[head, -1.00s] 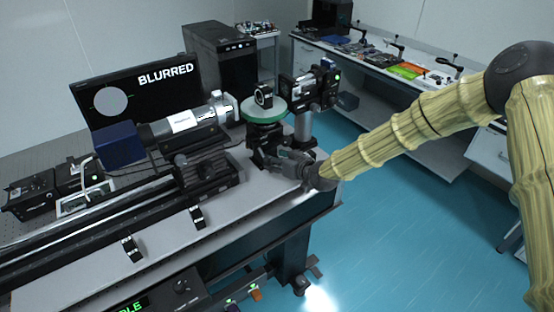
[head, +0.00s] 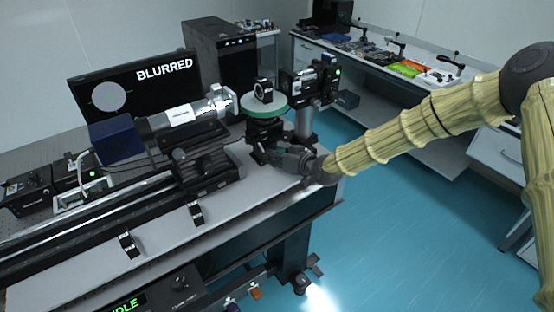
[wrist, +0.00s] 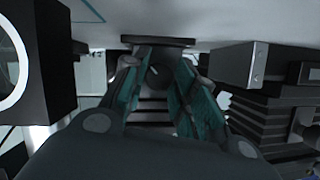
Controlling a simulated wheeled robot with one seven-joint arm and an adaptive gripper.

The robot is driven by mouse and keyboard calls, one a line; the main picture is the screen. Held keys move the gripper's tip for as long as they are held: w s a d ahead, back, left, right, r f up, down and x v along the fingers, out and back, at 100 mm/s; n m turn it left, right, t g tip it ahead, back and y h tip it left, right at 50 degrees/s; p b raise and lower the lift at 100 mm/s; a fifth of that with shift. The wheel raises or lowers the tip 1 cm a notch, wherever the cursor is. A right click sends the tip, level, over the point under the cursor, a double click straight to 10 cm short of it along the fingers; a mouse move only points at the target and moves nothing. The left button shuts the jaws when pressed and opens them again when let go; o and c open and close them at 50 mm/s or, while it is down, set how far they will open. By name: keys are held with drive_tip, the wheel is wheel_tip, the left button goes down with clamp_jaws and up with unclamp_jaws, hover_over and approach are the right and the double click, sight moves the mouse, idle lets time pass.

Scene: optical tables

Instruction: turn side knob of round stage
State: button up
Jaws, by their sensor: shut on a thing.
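The round stage (head: 264,107) has a green-rimmed disc on a dark base, with a small black optic mount (head: 263,89) standing on it. My gripper (head: 278,155) reaches in from the right, low beside the stage's base. In the wrist view, my gripper (wrist: 160,90) has its two teal-padded fingers closed around the small dark side knob (wrist: 157,75). The knob shows between the pads, near the stage's dark body. In the head view the knob is hidden by my gripper.
A monitor (head: 135,85) reads "BLURRED" beside a pale disc. A camera tube with a blue end (head: 118,139) stands left of the stage, on a rail. A post-mounted device (head: 310,85) stands close to its right. Blue floor (head: 400,210) is open right of the table.

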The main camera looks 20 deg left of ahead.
drive_tip(key=o, duration=1)
drive_tip(key=v, duration=1.2)
